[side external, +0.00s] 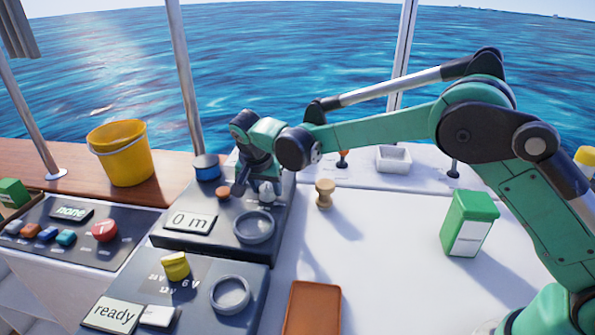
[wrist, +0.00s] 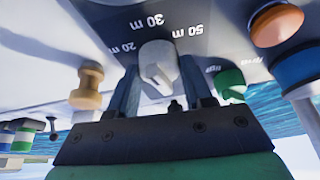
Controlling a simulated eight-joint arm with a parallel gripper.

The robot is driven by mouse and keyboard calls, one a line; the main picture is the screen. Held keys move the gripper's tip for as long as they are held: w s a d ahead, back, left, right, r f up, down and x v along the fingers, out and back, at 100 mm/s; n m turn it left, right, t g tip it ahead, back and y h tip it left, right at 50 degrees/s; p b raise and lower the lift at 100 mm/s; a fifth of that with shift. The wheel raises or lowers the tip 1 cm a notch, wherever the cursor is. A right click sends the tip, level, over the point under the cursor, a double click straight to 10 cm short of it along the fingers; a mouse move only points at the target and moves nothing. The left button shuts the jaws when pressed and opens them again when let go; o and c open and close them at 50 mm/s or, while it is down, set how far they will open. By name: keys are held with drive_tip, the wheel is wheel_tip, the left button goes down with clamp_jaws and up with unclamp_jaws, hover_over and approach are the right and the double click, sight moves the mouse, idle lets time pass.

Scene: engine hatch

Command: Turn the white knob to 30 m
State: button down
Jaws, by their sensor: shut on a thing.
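The white knob (wrist: 158,58) sits on the dark panel (wrist: 105,12) between the two fingers of my gripper (wrist: 161,82) in the wrist view. The fingers are shut on its sides. Labels 20 m, 30 m and 50 m show around the knob; I cannot tell which mark it points to. In the side view my gripper (side external: 253,188) reaches down onto the panel, and part of the white knob (side external: 266,193) shows beside the fingers. The display (side external: 190,222) on this panel reads 0 m.
An orange-brown knob (side external: 222,193) and a blue cylinder (side external: 206,167) are left of my gripper. A grey ring (side external: 254,228) lies in front. A wooden peg (side external: 325,193) stands to the right. A green box (side external: 468,222) stands farther right, with clear white surface between.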

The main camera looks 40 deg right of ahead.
sight(266, 184)
drive_tip(key=shift+m+g+h, duration=0.3)
drive_tip(key=shift+m, duration=0.6)
drive_tip(key=shift+c, duration=1.7)
unclamp_jaws()
drive_tip(key=shift+v, duration=2.8)
